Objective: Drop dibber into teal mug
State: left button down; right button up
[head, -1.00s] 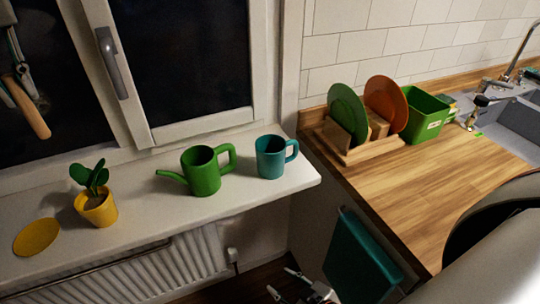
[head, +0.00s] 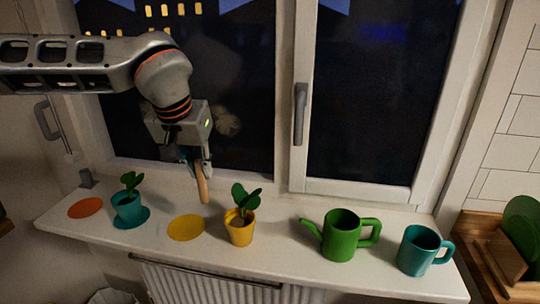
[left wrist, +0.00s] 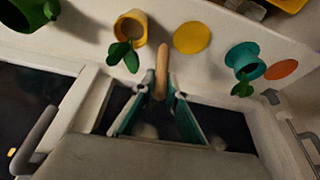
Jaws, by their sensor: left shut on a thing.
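My left gripper (head: 197,165) is shut on the dibber (head: 201,185), a tan wooden stick. It hangs nearly upright, tip down, above the windowsill between the yellow disc and the yellow pot. In the left wrist view the dibber (left wrist: 161,72) sticks out from between the fingertips of my left gripper (left wrist: 160,94). The teal mug (head: 416,252) stands upright at the right end of the sill, handle to the right, well away from the dibber. Its inside bottom is hidden. My right gripper is not in view.
On the white windowsill (head: 290,262) stand a yellow potted plant (head: 240,232), a green watering can (head: 340,238) beside the mug, and a teal potted plant (head: 128,210). Yellow (head: 186,228) and orange (head: 85,208) discs lie flat. The window and its handle (head: 300,112) are behind.

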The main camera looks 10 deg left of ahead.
aim_at(404, 262)
jog(key=k, duration=0.55)
jog(key=k+z, duration=0.1)
jog(key=z, duration=1)
jog(key=j+z, duration=0.15)
jog(key=j, duration=0.6)
jog(key=i+j, duration=0.15)
jog(key=j, duration=0.15)
jog(key=i+j, duration=0.15)
jog(key=j, duration=0.2)
jog(key=i, duration=0.2)
